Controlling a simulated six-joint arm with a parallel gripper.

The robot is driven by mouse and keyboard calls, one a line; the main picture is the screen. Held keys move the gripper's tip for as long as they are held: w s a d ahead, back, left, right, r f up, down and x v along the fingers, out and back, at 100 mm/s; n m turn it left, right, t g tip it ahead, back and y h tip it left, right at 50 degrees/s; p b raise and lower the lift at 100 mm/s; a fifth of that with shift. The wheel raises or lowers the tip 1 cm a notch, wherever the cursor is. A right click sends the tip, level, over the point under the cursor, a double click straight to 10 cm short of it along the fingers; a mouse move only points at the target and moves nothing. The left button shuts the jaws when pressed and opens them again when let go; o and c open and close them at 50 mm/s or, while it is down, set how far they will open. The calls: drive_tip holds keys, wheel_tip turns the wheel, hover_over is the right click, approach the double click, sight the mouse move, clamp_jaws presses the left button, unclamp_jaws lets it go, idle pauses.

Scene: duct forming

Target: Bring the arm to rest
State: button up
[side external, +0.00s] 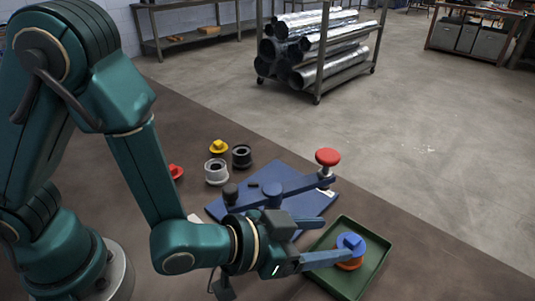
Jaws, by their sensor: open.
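My gripper (332,241) reaches in from the left, low over the table at the near edge of the green tray (322,285). Its two blue-grey fingers are apart. A blue knobbed part (350,241) sits on top of an orange ring-shaped part (350,264) in the tray. The lower finger's tip overlaps these parts in the picture; I cannot tell whether it touches them. My arm comes down from the upper left and bends toward the tray.
A blue plate (307,204) bears a bar with a red knob (328,157), just behind my gripper. Yellow (218,147), grey (216,172), black (242,156) and red (175,171) parts stand farther back. A rack of metal ducts (318,45) stands on the floor beyond the table.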

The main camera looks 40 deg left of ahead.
wheel_tip(320, 180, up, 7)
drive_tip(key=w+a, duration=0.1)
drive_tip(key=a, duration=0.2)
drive_tip(key=s+a+r+g, duration=0.1)
drive_tip(key=a, duration=0.2)
drive_tip(key=s+a+r+n+g+y, duration=0.1)
drive_tip(key=s+a, duration=0.1)
drive_tip(key=a, duration=0.1)
drive_tip(key=s+a+r+n+g+y, duration=0.1)
drive_tip(key=s+a, duration=0.1)
drive_tip(key=a, duration=0.1)
drive_tip(key=shift+s+a+r, duration=0.15)
drive_tip(key=shift+a+r, duration=0.1)
drive_tip(key=shift+a, duration=0.15)
drive_tip(key=s+a+n+g+y, duration=0.1)
drive_tip(key=s+a+g+y, duration=0.1)
drive_tip(key=s+a, duration=0.5)
drive_tip(key=shift+s+f+n+g+y, duration=0.3)
drive_tip(key=shift+s+f+n+y, duration=0.05)
drive_tip(key=shift+f+n+y, duration=0.1)
